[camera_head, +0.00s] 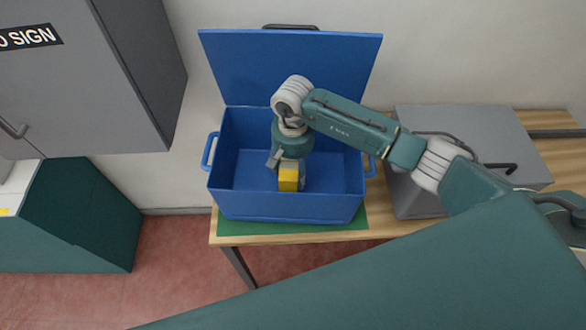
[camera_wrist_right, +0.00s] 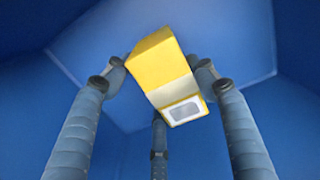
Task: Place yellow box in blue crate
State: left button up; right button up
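The blue crate (camera_head: 240,185) stands on the table with its lid (camera_head: 230,70) raised at the back. My right gripper (camera_head: 287,172) reaches down inside the crate. The yellow box (camera_head: 288,180) is at its fingers, inside the crate walls. In the right wrist view the yellow box (camera_wrist_right: 165,75) lies between the fingers of the right gripper (camera_wrist_right: 158,90), tilted, with a pale band and a grey-white label. The fingers seem to be touching or close to its sides; I cannot tell if they grip it. The box's underside is hidden. My left gripper is not in view.
The crate sits on a green mat (camera_head: 290,226) on a wooden table (camera_head: 400,225). A grey lidded box (camera_head: 455,125) stands right of the crate. A grey cabinet (camera_head: 90,60) hangs at the left, above a dark green unit (camera_head: 80,210).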

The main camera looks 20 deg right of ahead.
jog(key=o, duration=0.4)
jog(key=shift+r, duration=0.1)
jog(key=shift+r+p, duration=0.2)
jog(key=shift+p, duration=0.1)
notch_tip(320, 180, up, 10)
jog(key=b, duration=0.4)
jog(key=shift+r, duration=0.25)
jog(key=shift+r+b, duration=0.35)
jog(key=shift+r, duration=0.3)
